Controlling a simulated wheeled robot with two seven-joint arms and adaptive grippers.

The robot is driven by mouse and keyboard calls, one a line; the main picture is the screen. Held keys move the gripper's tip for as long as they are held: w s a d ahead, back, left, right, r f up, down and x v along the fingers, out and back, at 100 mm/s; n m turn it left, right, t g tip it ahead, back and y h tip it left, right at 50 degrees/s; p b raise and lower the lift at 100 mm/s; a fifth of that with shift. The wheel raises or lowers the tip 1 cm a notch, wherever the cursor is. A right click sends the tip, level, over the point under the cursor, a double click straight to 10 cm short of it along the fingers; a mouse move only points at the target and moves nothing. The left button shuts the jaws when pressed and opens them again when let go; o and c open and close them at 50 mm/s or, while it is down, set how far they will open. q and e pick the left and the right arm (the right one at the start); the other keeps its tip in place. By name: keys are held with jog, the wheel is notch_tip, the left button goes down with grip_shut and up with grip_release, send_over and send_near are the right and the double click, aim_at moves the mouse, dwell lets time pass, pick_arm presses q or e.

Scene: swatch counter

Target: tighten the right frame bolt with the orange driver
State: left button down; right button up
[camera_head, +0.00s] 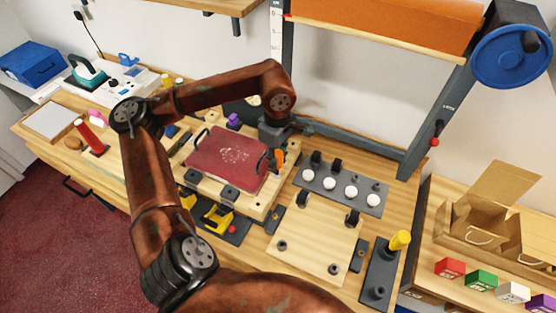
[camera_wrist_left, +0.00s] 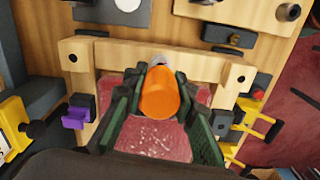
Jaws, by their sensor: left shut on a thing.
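My left gripper (camera_head: 272,157) is at the right end of the wooden frame and the dark red panel (camera_head: 228,158). It is shut on the orange driver (camera_head: 280,158). In the wrist view the driver's orange handle (camera_wrist_left: 160,93) sits between the dark fingers of the gripper (camera_wrist_left: 161,80), over the pale wooden bar (camera_wrist_left: 205,67) of the frame. A bit of grey shows just beyond the handle. The driver's tip and the right frame bolt are hidden, so I cannot tell whether they touch. My right gripper is out of view.
A grey strip with white knobs (camera_head: 342,190) lies right of the frame. A pale board (camera_head: 312,240) lies nearer. A yellow-handled tool (camera_head: 399,241) stands in a dark holder. Yellow clamps (camera_head: 217,217) sit at the frame's front. A cardboard box (camera_head: 485,228) is at the right.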

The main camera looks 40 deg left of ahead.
aim_at(278, 154)
pick_arm(q)
jog(key=m+b, duration=0.1)
jog(key=m, duration=0.6)
jog(key=shift+f, duration=0.1)
jog(key=shift+r+p, duration=2.1)
jog(key=shift+r, duration=1.35)
jog(key=shift+s, duration=0.1)
jog(key=shift+d+f, duration=0.1)
jog(key=shift+d, duration=0.05)
